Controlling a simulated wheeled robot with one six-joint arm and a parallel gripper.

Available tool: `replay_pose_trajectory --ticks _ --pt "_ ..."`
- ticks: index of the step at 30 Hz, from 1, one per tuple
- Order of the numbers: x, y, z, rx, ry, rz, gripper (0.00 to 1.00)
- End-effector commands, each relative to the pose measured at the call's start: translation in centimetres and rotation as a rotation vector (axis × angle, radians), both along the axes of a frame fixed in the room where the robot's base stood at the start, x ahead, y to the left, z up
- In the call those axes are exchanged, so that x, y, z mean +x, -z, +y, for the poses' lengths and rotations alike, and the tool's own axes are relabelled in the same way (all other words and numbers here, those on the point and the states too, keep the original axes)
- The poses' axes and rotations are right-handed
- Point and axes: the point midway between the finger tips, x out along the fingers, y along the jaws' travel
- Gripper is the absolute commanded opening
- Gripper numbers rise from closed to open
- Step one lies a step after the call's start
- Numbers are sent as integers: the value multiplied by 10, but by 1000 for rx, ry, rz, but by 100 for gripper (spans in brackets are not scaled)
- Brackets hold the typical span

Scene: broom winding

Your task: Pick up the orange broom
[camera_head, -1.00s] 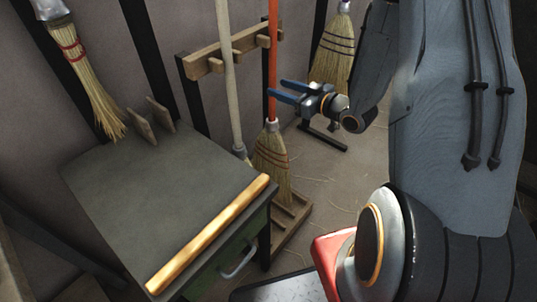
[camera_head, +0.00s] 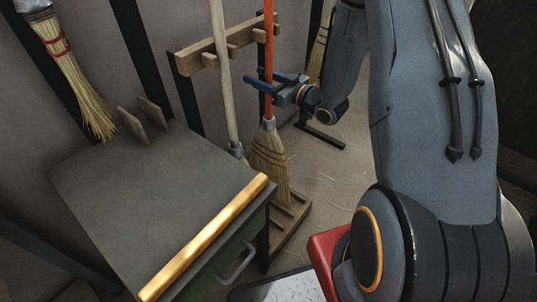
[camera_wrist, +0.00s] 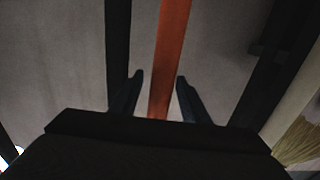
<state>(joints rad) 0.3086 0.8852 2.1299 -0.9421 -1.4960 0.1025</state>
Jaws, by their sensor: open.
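The orange broom stands upright in a wooden rack, its orange handle (camera_head: 269,55) leaning by the rack's upper rail and its straw head (camera_head: 269,158) low down. My gripper (camera_head: 258,82) is at the handle, a little above the grey collar over the straw. In the wrist view the orange handle (camera_wrist: 168,62) runs up between the two blue fingers of my gripper (camera_wrist: 158,95). The fingers are open, with a gap on each side of the handle. The handle's lowest part is hidden there by the gripper body.
A pale-handled broom (camera_head: 222,80) stands just left of the orange one in the wooden rack (camera_head: 205,55). A dark-topped workbench (camera_head: 150,190) with a wooden front edge fills the left. Another broom (camera_head: 318,50) stands behind my arm. A straw brush (camera_head: 75,80) hangs at upper left.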

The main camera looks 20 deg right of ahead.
Motion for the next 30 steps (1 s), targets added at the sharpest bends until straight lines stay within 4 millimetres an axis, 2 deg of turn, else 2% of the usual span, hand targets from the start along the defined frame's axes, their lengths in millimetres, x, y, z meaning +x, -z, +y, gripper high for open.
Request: replay_pose_trajectory --ticks 5,8,13,30 --pt "1 0 0 0 1 0 42" --pt "1 0 0 0 1 0 28" --pt "0 0 0 0 1 0 0" --pt "0 0 0 0 1 0 0"
